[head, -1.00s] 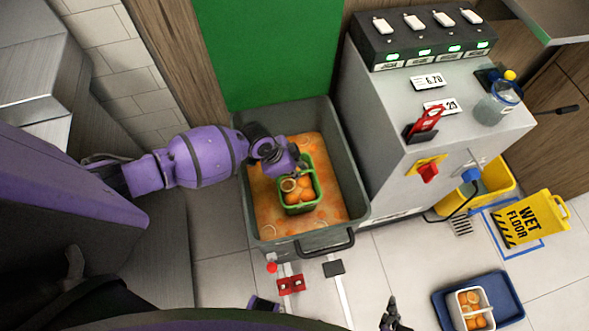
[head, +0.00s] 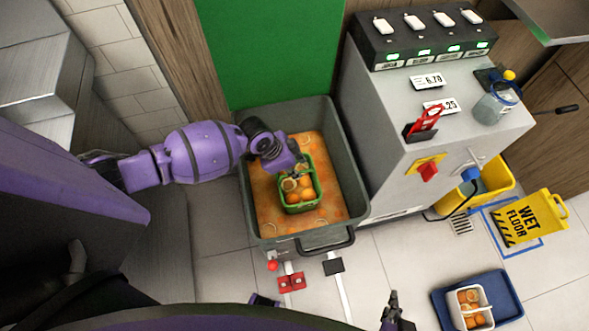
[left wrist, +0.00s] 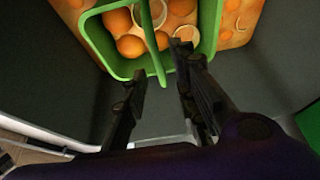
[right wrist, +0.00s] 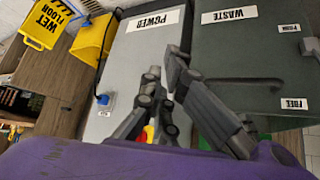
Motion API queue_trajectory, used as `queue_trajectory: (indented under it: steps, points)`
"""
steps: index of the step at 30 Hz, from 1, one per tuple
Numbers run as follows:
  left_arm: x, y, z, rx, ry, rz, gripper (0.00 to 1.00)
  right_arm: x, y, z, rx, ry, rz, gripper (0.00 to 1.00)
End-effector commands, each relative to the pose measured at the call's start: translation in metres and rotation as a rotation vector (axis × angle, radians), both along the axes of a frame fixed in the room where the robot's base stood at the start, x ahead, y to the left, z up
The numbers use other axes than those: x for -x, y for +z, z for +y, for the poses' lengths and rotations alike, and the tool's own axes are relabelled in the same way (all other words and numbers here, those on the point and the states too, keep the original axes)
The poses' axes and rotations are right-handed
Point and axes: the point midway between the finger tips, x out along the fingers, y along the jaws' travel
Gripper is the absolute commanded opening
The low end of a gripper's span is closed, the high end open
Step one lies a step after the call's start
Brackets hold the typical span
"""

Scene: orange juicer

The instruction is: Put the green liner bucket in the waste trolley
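The green liner bucket (head: 299,192), filled with oranges, is inside the grey waste trolley (head: 352,178) on its orange-patterned bottom. The bucket looks upright. My left gripper (head: 300,165) is inside the trolley at the bucket's far edge. In the left wrist view, the left fingers (left wrist: 162,62) are apart, with the bucket's green handle (left wrist: 154,45) showing between them; contact cannot be told. My right gripper (head: 392,300) is low at the front, right of the trolley, and holds nothing visible. Its fingertips are close together in the right wrist view (right wrist: 163,65).
The grey juicer cabinet (head: 395,165) stands right of the trolley. A blue tray (head: 508,290) with a white basket of oranges (head: 467,308), a yellow wet-floor sign (head: 533,220) and a yellow bucket (head: 490,190) are further right. Red and black pedals (head: 291,282) lie before the trolley.

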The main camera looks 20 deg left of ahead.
Motion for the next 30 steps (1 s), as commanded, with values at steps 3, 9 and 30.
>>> queue_trajectory:
  steps: [3,9,30]
  points:
    - [0.005,0.027,0.011,-0.003,0.0,-0.003,0.26,-0.003,0.007,0.0,-0.001,-0.002,-0.009,0.0]
    - [0.016,0.067,0.025,-0.004,-0.001,0.0,0.26,-0.002,0.012,-0.001,-0.002,-0.005,-0.01,0.0]
    - [0.025,0.098,0.035,-0.002,0.001,0.003,0.26,-0.001,0.012,0.0,-0.002,-0.003,-0.008,0.0]
